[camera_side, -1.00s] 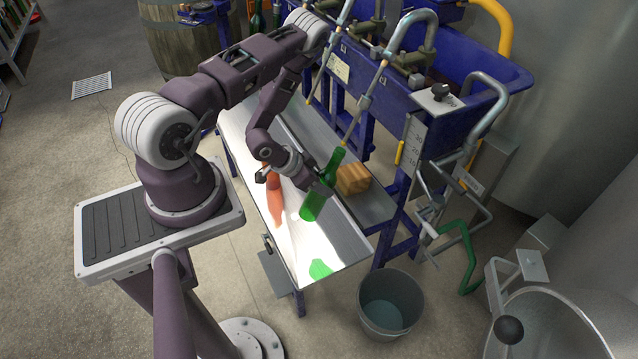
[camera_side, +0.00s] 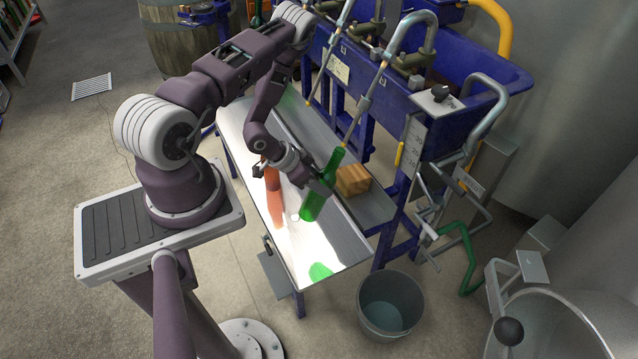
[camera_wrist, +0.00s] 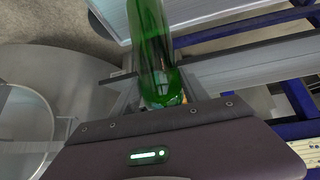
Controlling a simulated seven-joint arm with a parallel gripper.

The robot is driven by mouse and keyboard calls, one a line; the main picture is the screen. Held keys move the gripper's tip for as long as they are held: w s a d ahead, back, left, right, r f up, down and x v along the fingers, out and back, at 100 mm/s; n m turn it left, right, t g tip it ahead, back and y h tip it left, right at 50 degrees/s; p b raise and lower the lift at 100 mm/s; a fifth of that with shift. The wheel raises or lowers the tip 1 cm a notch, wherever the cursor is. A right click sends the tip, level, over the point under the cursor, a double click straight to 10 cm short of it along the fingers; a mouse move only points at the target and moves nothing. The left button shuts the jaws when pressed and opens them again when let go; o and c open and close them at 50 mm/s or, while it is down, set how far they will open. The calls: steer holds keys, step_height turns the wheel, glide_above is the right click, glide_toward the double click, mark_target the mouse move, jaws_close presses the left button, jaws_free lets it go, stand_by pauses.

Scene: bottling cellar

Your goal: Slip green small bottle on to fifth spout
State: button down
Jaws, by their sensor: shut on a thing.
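The green small bottle (camera_side: 316,204) is held in my gripper (camera_side: 324,187) above the metal tray, mouth up and leaning a little to the right in the side view. Its mouth is at the lower tip of the nearest filling spout (camera_side: 362,104). I cannot tell whether the tip is inside the neck or just in front of it. In the wrist view the green bottle (camera_wrist: 152,45) stands out beyond the gripper's edge.
An orange bottle-like shape (camera_side: 273,182) is on the tray (camera_side: 338,240), left of my gripper. A wooden block (camera_side: 353,180) sits right of the green bottle. More spouts (camera_side: 328,63) hang from the blue trough (camera_side: 478,84). A grey bucket (camera_side: 390,303) stands on the floor.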

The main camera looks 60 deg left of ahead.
steer(key=shift+w+r+m+h, duration=0.2)
steer(key=shift+r+m+h, duration=0.1)
steer(key=shift+r+h, duration=0.1)
steer(key=shift+w+r, duration=1.25)
steer(key=shift+r, duration=1.45)
steer(key=shift+w+r, duration=1.3)
steer(key=shift+r, duration=1.35)
steer(key=shift+w+r, duration=1.25)
steer(key=shift+r, duration=1.45)
steer(key=shift+w+f+t, duration=1.6)
steer(key=shift+w, duration=0.3)
steer(key=shift+s+f, duration=0.1)
steer(key=shift+f, duration=0.9)
steer(key=shift+c, duration=2.4)
jaws_free()
